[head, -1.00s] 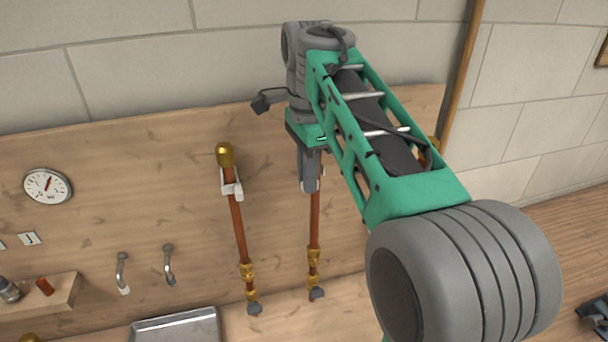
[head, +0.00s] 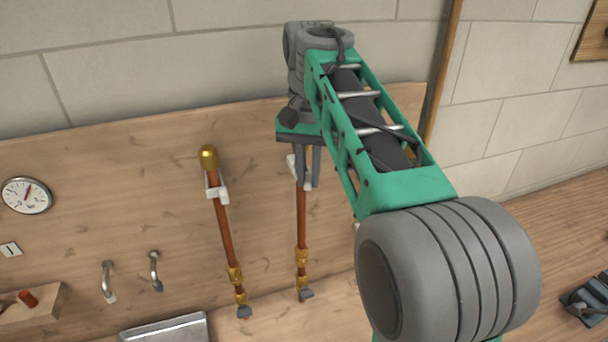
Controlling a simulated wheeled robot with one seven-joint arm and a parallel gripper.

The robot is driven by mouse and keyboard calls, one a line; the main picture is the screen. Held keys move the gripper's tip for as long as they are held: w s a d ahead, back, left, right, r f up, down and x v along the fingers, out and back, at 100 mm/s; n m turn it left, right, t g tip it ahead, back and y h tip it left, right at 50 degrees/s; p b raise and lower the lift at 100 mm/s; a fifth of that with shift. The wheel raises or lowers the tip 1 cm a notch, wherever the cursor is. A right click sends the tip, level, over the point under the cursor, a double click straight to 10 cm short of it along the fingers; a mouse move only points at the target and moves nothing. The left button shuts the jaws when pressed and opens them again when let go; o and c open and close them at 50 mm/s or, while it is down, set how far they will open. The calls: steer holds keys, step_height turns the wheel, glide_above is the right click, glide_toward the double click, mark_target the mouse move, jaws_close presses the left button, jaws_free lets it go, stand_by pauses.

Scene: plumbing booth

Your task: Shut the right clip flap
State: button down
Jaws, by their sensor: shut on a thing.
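The right copper pipe (head: 301,228) runs up the wooden board into my gripper. My gripper (head: 308,182) points down at the pipe's upper part, with its two grey fingers around the white right clip (head: 292,166). White parts of this clip show at the left of the fingers and between their tips. The fingers are shut on the clip. They hide most of it, so I cannot tell how far its flap is closed. The pipe's top is hidden behind my gripper.
The left copper pipe (head: 226,232) has a brass cap and sits at its own white clip (head: 217,192). A gauge (head: 27,195), two bent metal spouts (head: 154,270) and a metal basin (head: 165,330) are at the left. The board between the pipes is clear.

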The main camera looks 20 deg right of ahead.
steer(key=n, duration=0.2)
steer(key=w+d+n, duration=0.1)
steer(key=n, duration=0.2)
steer(key=shift+w+d+n, duration=0.15)
steer(key=shift+n, duration=0.15)
stand_by(0.4)
steer(key=c, duration=1.4)
jaws_free()
steer(key=shift+r, duration=0.1)
step_height(320, 180, up, 8)
steer(key=shift+f, duration=0.15)
